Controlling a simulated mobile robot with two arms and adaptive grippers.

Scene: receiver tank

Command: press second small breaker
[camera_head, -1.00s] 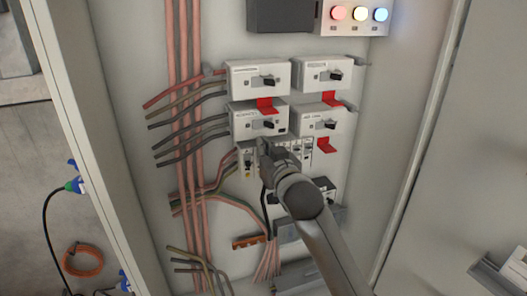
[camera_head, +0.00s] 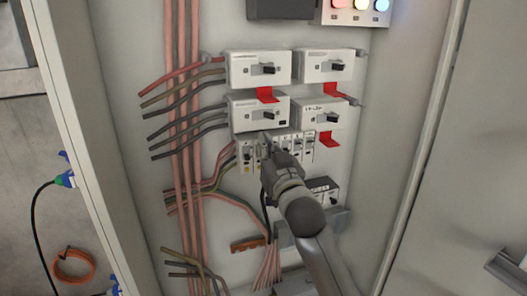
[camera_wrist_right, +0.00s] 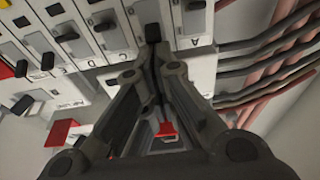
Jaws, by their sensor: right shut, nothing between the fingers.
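A row of small breakers (camera_head: 308,143) with dark toggles runs below the large breakers in the open cabinet. My right gripper (camera_head: 266,145) is shut and empty, at the left part of this row, and hides some of it. In the right wrist view, the row runs across the top, seen from the other way up. There the closed fingertips (camera_wrist_right: 152,58) are at the dark toggle (camera_wrist_right: 152,32) of the second breaker from the cable end. The end breaker (camera_wrist_right: 193,12) is beside it. I cannot tell whether the fingertips touch the toggle. My left gripper is not in view.
Large white breakers (camera_head: 258,68) with black handles and red tabs (camera_head: 329,139) are above the row. Red and dark cables (camera_head: 182,100) run along the left. Indicator lights (camera_head: 360,5) are at the top right. Cabinet walls bound both sides.

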